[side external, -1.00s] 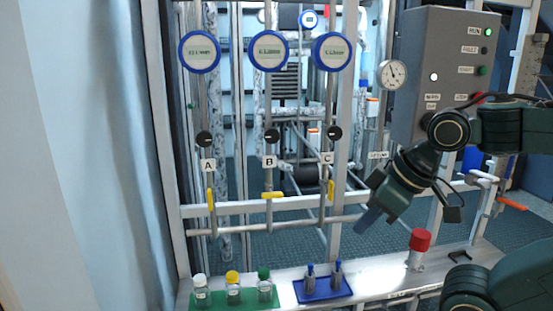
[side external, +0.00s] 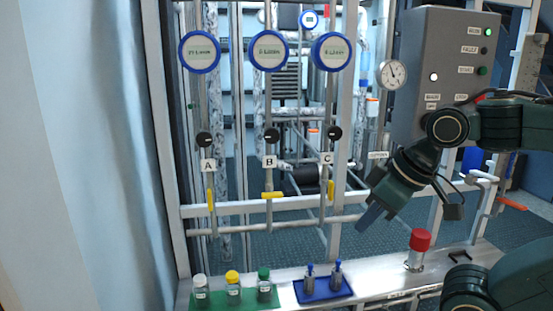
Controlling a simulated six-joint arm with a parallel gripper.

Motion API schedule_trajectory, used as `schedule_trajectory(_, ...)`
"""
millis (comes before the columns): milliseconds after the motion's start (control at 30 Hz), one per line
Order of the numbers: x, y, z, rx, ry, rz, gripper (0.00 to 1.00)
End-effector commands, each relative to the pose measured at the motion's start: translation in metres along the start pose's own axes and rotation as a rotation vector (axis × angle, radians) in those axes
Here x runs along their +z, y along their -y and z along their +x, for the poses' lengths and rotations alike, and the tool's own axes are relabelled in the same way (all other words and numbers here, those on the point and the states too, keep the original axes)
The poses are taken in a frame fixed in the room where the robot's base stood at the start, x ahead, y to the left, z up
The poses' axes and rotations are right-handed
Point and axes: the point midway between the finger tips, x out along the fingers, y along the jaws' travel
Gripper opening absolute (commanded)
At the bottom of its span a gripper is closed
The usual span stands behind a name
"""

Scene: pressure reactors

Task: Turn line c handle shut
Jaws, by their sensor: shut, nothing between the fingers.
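The line C handle (side external: 330,190) is a small yellow lever under the C label (side external: 327,158), standing upright along its vertical pipe. The line A handle (side external: 210,199) is also yellow and upright. The line B handle (side external: 272,195) is yellow and lies crosswise to its pipe. My gripper (side external: 368,217) is to the right of and a little below the line C handle, clear of it, pointing down and left. Its fingers are shut with nothing between them.
A horizontal rail (side external: 285,204) runs behind the handles. Below on the bench stand capped bottles on a green mat (side external: 218,300), a blue tray (side external: 323,291) with small blue-topped items, and a red-capped container (side external: 419,241). A grey control box (side external: 445,60) is at upper right.

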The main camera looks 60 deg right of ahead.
Motion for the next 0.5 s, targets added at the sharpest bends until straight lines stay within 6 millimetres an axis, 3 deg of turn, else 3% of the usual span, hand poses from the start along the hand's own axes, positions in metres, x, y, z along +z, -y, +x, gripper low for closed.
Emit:
schedule_trajectory(167,-0.022,-0.013,0.001,0.044,0.014,0.045,0.00)
schedule_trajectory(500,-0.089,-0.055,0.010,0.198,0.056,0.193,0.00)
